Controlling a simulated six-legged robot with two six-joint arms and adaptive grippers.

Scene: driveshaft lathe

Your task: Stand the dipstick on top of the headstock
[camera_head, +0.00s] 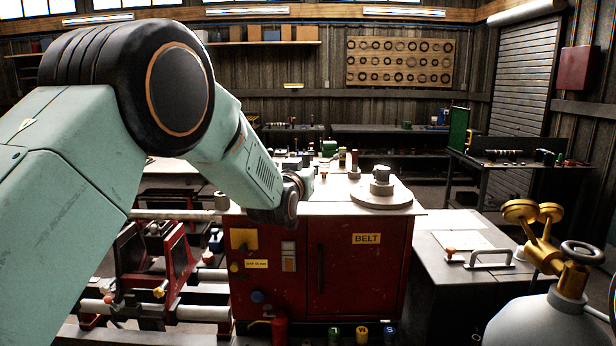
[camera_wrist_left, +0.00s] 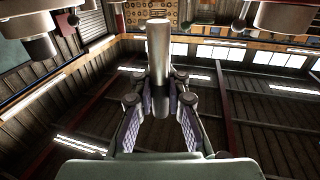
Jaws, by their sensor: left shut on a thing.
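The headstock (camera_head: 357,275) is a red cabinet with a BELT label and a pale top, in the middle of the head view. My left arm reaches in from the left, and my left gripper (camera_head: 301,179) is at the left part of that top, mostly hidden behind the wrist. In the left wrist view its purple-padded fingers are shut on a slim upright-looking cylinder, which I take to be the dipstick (camera_wrist_left: 158,58), with a bright metal part and a darker part between the fingers. Whether it touches the top cannot be told. My right gripper is out of view.
A round flange with a knob (camera_head: 381,194) occupies the right of the headstock top; several small parts stand behind. A gas cylinder with brass gauges (camera_head: 545,318) stands at lower right. A grey cabinet (camera_head: 455,238) adjoins the headstock. Lathe rails (camera_head: 203,312) lie at lower left.

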